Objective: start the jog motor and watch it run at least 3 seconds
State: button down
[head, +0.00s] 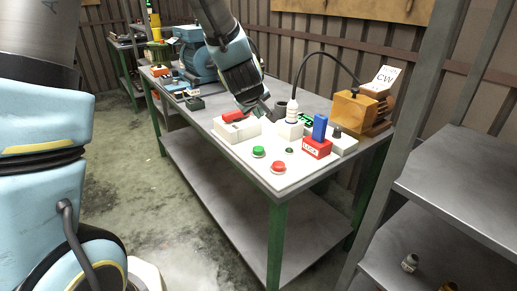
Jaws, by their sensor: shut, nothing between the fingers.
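My gripper (264,108) is shut and empty, low over the workbench, just right of a white box (238,130) with a red part (233,115) on top. I cannot tell whether it touches the box. A green button (258,152) and a red button (278,167) are at the bench's near corner. An orange-brown unit (362,108) with a white "CW" sign (382,79) stands at the right end, with a black cable arching to it. A large blue motor-like machine (196,62) stands farther back. I cannot tell which unit is the jog motor, or whether anything turns.
A red lettered block (317,147) with a blue upright part (320,127) stands beside a small white box (343,143). A white-tipped post (292,112) is left of them. Grey shelves (465,185) are at the right. The floor (150,200) left of the bench is clear.

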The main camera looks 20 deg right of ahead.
jog(key=b, duration=0.8)
send_near(260, 147)
jog(key=shift+w+d+f, duration=0.45)
jog(key=shift+w+d, duration=0.1)
jog(key=shift+w, duration=0.2)
jog(key=shift+w+d+f, duration=0.45)
jog(key=shift+w+d, duration=0.05)
jog(key=shift+w, duration=0.2)
jog(key=shift+w+d+f, duration=0.45)
jog(key=shift+w+d, duration=0.1)
jog(key=shift+w, duration=0.2)
jog(key=shift+f, duration=0.4)
jog(key=shift+f+b, duration=0.9)
jog(key=shift+b, duration=0.1)
dwell(0.3)
jog(key=shift+r, duration=0.15)
jog(key=shift+r+p, duration=1.15)
jog(key=shift+r, duration=0.05)
notch_tip(260, 147, up, 5)
jog(key=p, duration=0.4)
jog(key=shift+r+p, duration=0.1)
jog(key=shift+p, duration=0.2)
